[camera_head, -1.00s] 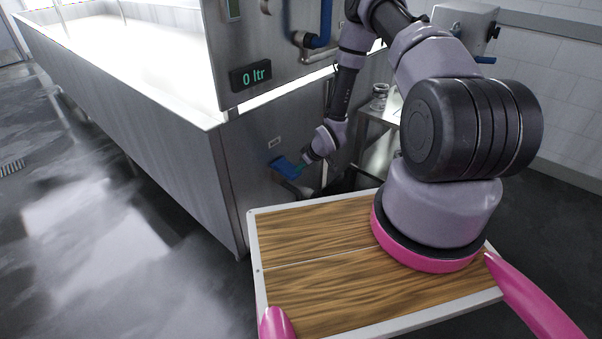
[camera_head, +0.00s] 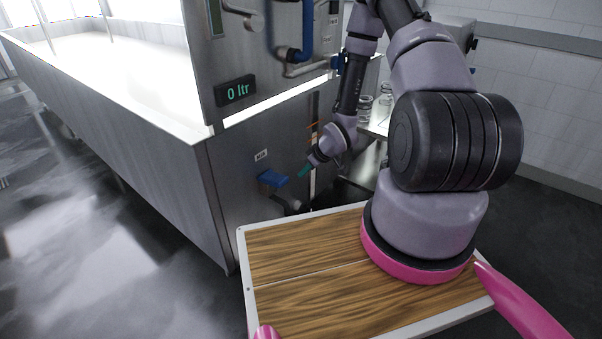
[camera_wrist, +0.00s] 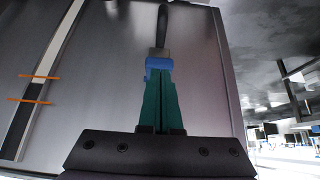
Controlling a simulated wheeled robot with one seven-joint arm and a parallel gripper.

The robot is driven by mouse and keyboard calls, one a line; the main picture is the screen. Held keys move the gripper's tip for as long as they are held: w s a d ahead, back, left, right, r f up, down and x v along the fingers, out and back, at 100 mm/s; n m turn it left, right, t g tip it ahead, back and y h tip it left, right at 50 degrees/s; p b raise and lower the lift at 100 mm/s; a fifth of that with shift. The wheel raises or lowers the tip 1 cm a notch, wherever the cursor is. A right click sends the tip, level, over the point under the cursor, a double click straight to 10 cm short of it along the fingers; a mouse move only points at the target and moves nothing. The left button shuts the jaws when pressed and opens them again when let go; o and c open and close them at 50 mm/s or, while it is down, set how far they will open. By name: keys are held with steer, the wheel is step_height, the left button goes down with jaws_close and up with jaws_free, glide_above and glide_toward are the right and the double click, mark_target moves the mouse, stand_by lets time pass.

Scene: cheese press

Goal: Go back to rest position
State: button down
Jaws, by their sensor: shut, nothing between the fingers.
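My gripper (camera_head: 302,172) is at the steel front of the vat, just right of a blue valve handle (camera_head: 273,180) and apart from it. Its teal fingers are together, with nothing seen between them. In the wrist view my gripper (camera_wrist: 158,84) points toward a blue part (camera_wrist: 158,62) with a dark bar beyond it; whether the tips touch it I cannot tell from that view. My arm reaches forward from the base and bends down to the panel.
The long steel vat (camera_head: 110,105) stands at the left, with a "0 ltr" display (camera_head: 236,92) and pipes (camera_head: 305,50) above the gripper. A steel side table (camera_head: 372,128) with glass jars (camera_head: 384,100) is behind the arm. The wet floor (camera_head: 70,220) at left is clear.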

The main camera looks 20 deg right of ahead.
steer(key=d+r+m+h, duration=0.2)
steer(key=d+r+m, duration=0.1)
steer(key=r, duration=1.3)
steer(key=d+r+m+h, duration=0.2)
steer(key=d+r, duration=0.1)
steer(key=r, duration=1.3)
steer(key=s+a+r+m+y, duration=0.1)
steer(key=s+a+r+m, duration=0.1)
steer(key=s+r, duration=0.8)
steer(key=s+a+r+m+t+y, duration=0.1)
steer(key=s+a+r+m, duration=0.2)
steer(key=s+r, duration=0.8)
steer(key=s+m, duration=0.1)
steer(key=s, duration=0.2)
steer(key=shift+s+t, duration=0.25)
steer(key=shift+t, duration=0.05)
